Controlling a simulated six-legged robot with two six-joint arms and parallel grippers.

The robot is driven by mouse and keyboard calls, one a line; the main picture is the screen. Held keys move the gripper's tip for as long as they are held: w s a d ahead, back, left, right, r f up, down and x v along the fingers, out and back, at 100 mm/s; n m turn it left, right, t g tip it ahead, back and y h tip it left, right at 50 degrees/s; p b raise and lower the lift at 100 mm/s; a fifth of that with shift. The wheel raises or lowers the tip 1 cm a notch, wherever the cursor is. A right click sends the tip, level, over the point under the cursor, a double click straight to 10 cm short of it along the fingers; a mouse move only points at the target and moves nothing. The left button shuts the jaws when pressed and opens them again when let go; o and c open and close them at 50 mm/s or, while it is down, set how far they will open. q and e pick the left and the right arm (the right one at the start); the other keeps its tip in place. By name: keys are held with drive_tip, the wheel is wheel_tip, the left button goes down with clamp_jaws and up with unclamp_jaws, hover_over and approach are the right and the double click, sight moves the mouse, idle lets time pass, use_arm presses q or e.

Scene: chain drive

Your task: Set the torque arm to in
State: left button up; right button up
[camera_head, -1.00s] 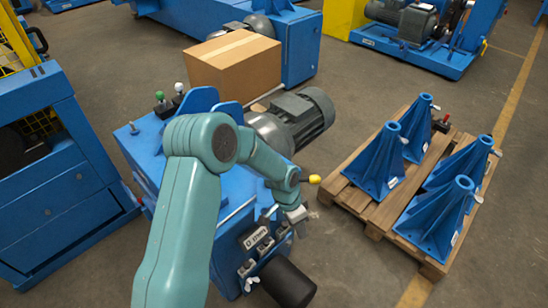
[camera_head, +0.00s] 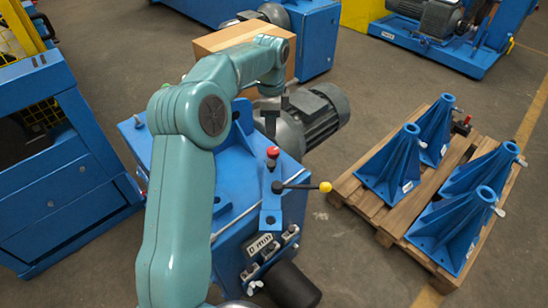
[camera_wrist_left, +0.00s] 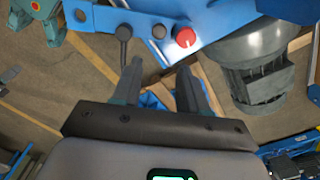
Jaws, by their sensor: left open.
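A black lever with a yellow knob (camera_head: 325,187) lies roughly level on top of the blue drive housing (camera_head: 235,175), its knob pointing right. I cannot tell for sure whether it is the torque arm. A red knob (camera_head: 272,152) stands just behind it. My left gripper (camera_head: 271,128) points down near the motor, behind the red knob. In the left wrist view the open, empty fingers (camera_wrist_left: 160,88) are below the blue plate (camera_wrist_left: 232,18) with a red knob (camera_wrist_left: 185,38) and dark knobs. Nothing is between the fingers. My forearm hides the left part of the housing.
A grey motor (camera_head: 315,115) and a cardboard box (camera_head: 215,40) are behind the housing. A wooden pallet (camera_head: 352,190) with several blue stands is on the right. A blue cabinet (camera_head: 65,205) stands on the left. Floor between housing and pallet is clear.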

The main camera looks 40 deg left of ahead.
sight(271, 163)
use_arm(q)
wheel_tip(271, 163, down, 16)
drive_tip(key=shift+s+f+b, duration=0.1)
drive_tip(key=shift+f+b, duration=0.05)
drive_tip(key=shift+b, duration=0.35)
clamp_jaws()
